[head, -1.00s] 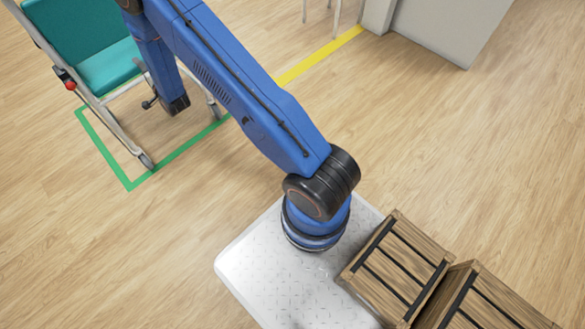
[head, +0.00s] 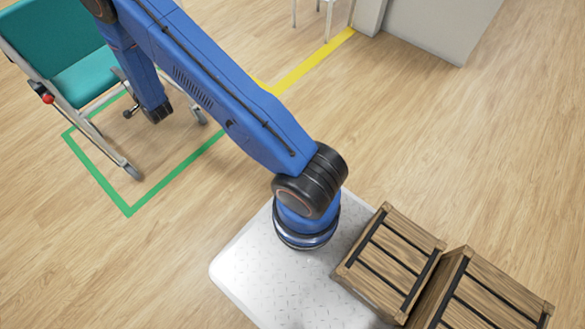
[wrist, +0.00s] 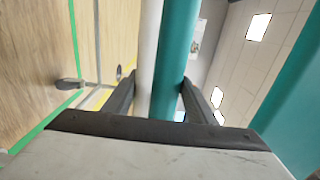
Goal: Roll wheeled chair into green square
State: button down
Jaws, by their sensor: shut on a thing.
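The wheeled chair (head: 85,82), with a teal seat and back and a grey frame, stands upright at the upper left of the head view; its top is cut off. The green square (head: 100,177) is an outline on the floor under it. The nearest chair wheel is inside the outline, apart from the near corner. Another wheel is by the right side line; my arm and the chair hide part of the far side. In the wrist view my gripper (wrist: 158,80) is shut on the chair, its fingers either side of a pale bar beside a teal edge.
Two wooden crates (head: 395,262) sit at the lower right, by my white base plate. A yellow floor line (head: 312,62) runs behind the square, near a grey cabinet (head: 430,28) and white legs (head: 327,18). Floor right of the square is clear.

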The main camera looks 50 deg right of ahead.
jog(key=shift+s+f, duration=0.1)
jog(key=shift+s, duration=0.15)
jog(key=c, duration=0.7)
grip_release()
jog(key=shift+s, duration=0.1)
jog(key=shift+s, duration=5.9)
